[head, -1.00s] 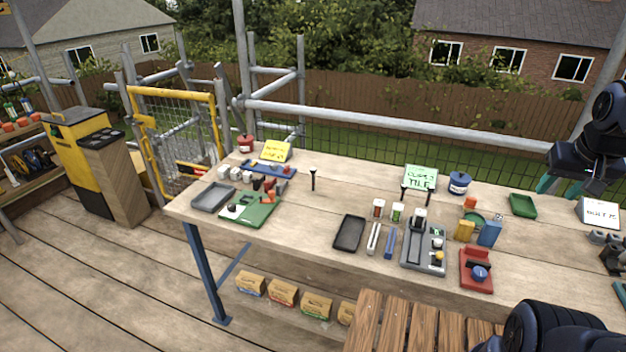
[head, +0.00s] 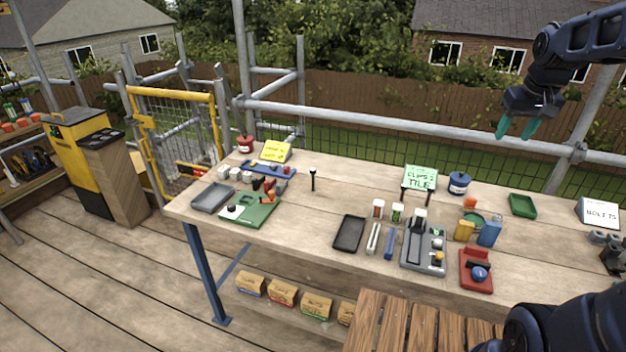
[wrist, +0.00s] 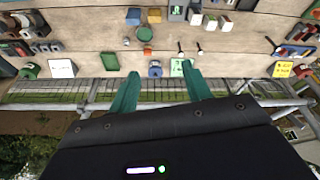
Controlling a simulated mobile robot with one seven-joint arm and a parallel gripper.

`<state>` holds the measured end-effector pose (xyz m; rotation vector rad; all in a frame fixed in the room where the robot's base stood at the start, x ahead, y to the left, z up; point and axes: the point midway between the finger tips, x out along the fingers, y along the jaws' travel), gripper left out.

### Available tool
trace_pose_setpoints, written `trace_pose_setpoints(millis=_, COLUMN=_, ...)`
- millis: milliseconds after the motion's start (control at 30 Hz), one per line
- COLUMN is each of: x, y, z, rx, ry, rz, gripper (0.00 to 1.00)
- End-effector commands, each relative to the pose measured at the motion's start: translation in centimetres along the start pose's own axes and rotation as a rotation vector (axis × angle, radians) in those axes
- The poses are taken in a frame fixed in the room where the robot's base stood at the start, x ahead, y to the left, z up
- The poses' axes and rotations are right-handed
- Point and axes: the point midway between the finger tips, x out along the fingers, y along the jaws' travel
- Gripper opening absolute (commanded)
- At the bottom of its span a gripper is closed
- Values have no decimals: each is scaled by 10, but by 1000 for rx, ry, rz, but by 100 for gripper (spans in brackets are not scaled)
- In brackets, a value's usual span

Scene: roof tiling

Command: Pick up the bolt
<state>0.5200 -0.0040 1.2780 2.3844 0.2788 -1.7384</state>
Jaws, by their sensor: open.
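A dark bolt-like piece with a flat head (head: 313,180) stands upright alone on the bench, left of centre. It also shows in the wrist view (wrist: 272,44). Similar dark upright pieces stand in front of the green tile sign, one of them here (head: 403,196); the wrist view shows two, side by side (wrist: 180,48). I cannot tell which one the task means. My gripper (head: 514,134), with green fingers, is open and empty, high above the back right of the bench. The fingers also show in the wrist view (wrist: 162,72), well apart from everything.
The wooden bench (head: 330,212) holds a green sign (head: 420,178), a white bolts sign (head: 598,212), a black tray (head: 349,233), a grey fixture (head: 423,247) and a blue pot (head: 458,183). A scaffold rail (head: 390,122) runs behind. The bench around the lone piece is clear.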

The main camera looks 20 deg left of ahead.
Motion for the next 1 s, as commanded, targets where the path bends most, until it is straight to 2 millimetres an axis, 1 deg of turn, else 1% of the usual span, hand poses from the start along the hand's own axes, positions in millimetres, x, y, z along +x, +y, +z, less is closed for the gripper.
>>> trace_pose_setpoints(millis=33, x=4, y=-7, z=-16, rx=-25, ry=-11, rz=-6, gripper=49)
trace_pose_setpoints(millis=200, x=16, y=-32, z=-65, rx=-103, ry=-35, rz=-23, gripper=49)
trace_pose_setpoints(millis=267, x=22, y=-42, z=-82, rx=-130, ry=-44, rz=-29, gripper=49)
trace_pose_setpoints(millis=400, x=38, y=-69, z=-118, rx=-194, ry=-66, rz=-43, gripper=49)
trace_pose_setpoints(millis=467, x=46, y=-82, z=-134, rx=-222, ry=-75, rz=-48, gripper=49)
trace_pose_setpoints(millis=600, x=67, y=-115, z=-167, rx=-285, ry=-95, rz=-61, gripper=49)
trace_pose_setpoints(millis=667, x=77, y=-130, z=-180, rx=-313, ry=-104, rz=-67, gripper=49)
trace_pose_setpoints(millis=700, x=84, y=-140, z=-188, rx=-332, ry=-110, rz=-71, gripper=49)
trace_pose_setpoints(millis=867, x=114, y=-185, z=-219, rx=-404, ry=-132, rz=-85, gripper=49)
trace_pose_setpoints(millis=1000, x=143, y=-227, z=-240, rx=-468, ry=-153, rz=-97, gripper=49)
